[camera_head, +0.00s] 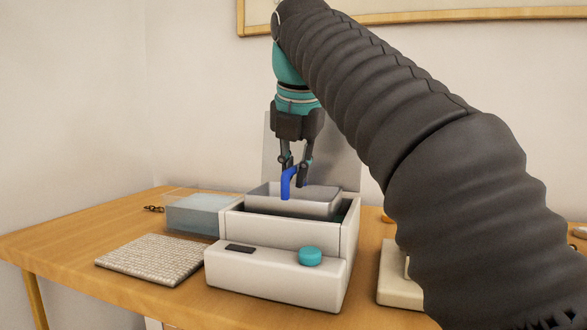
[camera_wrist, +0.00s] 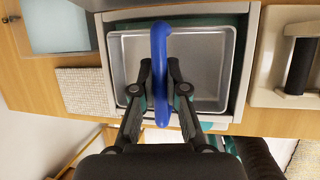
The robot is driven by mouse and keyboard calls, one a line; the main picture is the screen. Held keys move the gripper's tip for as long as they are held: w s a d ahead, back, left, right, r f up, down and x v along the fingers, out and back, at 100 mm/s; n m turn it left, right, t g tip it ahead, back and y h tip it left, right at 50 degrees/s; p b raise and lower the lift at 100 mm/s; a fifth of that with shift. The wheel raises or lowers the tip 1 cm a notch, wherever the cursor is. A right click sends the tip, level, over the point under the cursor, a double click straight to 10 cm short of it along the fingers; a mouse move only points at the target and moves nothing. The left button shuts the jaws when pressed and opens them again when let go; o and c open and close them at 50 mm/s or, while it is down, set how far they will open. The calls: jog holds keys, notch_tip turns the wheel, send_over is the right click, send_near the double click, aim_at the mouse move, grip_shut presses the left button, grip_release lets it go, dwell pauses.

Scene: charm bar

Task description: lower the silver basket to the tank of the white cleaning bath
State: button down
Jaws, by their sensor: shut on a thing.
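The silver basket (camera_head: 315,207) hangs by its blue handle (camera_head: 289,182) at the mouth of the tank of the white cleaning bath (camera_head: 275,277). Its upper rim stands above the bath's walls and its lower part is hidden behind the front wall. My gripper (camera_head: 293,169) is above the basket, shut on the blue handle. In the wrist view my gripper (camera_wrist: 160,88) grips the handle (camera_wrist: 161,50), and the basket (camera_wrist: 205,60) is empty. Dark tank interior shows at the basket's far and right sides. Whether the basket touches the tank floor is hidden.
A raised lid (camera_head: 345,158) stands behind the tank. A clear bluish box (camera_head: 195,215) and a woven mat (camera_head: 152,259) lie to the left. A cream device (camera_wrist: 270,85) with a dark handle stands close on the right. The teal knob (camera_head: 310,256) is on the bath's front.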

jog(key=shift+f+b, duration=0.95)
jog(key=shift+f, duration=0.5)
jog(key=shift+f, duration=0.15)
jog(key=shift+f+b, duration=1.25)
jog(key=shift+f, duration=0.55)
jog(key=shift+f, duration=0.2)
jog(key=c, duration=1.1)
grip_release()
jog(key=shift+v, duration=3.65)
jog(key=shift+r, duration=0.1)
